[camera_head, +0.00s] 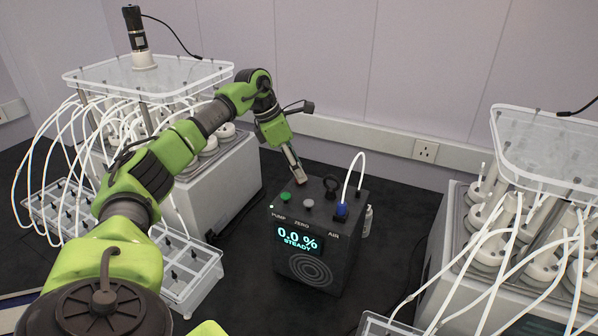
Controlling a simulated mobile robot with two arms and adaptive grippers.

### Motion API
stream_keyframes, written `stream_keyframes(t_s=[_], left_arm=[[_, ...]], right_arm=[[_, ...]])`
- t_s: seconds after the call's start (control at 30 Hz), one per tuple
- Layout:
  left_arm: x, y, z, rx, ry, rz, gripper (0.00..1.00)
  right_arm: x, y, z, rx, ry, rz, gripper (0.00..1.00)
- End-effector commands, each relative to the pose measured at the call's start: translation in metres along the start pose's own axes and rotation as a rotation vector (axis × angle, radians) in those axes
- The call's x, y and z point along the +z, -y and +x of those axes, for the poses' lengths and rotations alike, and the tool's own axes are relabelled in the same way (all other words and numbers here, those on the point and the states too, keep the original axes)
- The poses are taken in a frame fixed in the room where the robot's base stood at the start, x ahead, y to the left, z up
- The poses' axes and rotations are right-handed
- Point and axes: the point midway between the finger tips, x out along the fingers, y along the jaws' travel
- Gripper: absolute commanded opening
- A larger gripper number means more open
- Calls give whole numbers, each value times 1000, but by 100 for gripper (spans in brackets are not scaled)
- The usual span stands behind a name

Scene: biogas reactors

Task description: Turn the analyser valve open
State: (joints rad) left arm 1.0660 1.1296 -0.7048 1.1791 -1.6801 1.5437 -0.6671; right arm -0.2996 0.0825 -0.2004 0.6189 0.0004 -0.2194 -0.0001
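The analyser (312,240) is a dark box on the black bench, mid-picture. Its lit display (298,238) reads 0.0 % STEADY. On top are a green knob (285,196) above PUMP, a grey knob (308,204) above ZERO, and a blue valve (341,211) above AIR with a white tube. A black ring-shaped part (330,186) stands at the back of the top. My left gripper (298,178) points down over the top's back left edge, close to the grey knob and apart from the blue valve. Its fingers appear as one narrow shape. My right gripper is out of view.
A reactor unit with a clear lid (150,76) and many white tubes stands left; another (550,150) stands right. A clear rack (185,270) lies at lower left. A small clear bottle (367,221) is beside the analyser. The bench right of it is mostly clear.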

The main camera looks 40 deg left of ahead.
Motion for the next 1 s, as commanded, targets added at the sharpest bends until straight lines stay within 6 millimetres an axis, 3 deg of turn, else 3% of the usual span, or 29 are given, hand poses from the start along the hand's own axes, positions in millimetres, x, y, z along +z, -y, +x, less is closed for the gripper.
stream_keyframes(t_s=[0.2, 0.43, 0.6, 1.0], left_arm=[[1, -2, -50, 6, 5, -1, 39], [0, -1, -88, 3, 3, 0, 39], [0, -1, -99, 2, 1, -1, 39], [-1, -1, -100, 2, 1, -1, 39]], right_arm=[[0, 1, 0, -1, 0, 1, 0], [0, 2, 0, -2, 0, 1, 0], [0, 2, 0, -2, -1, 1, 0], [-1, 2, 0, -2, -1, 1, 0]])
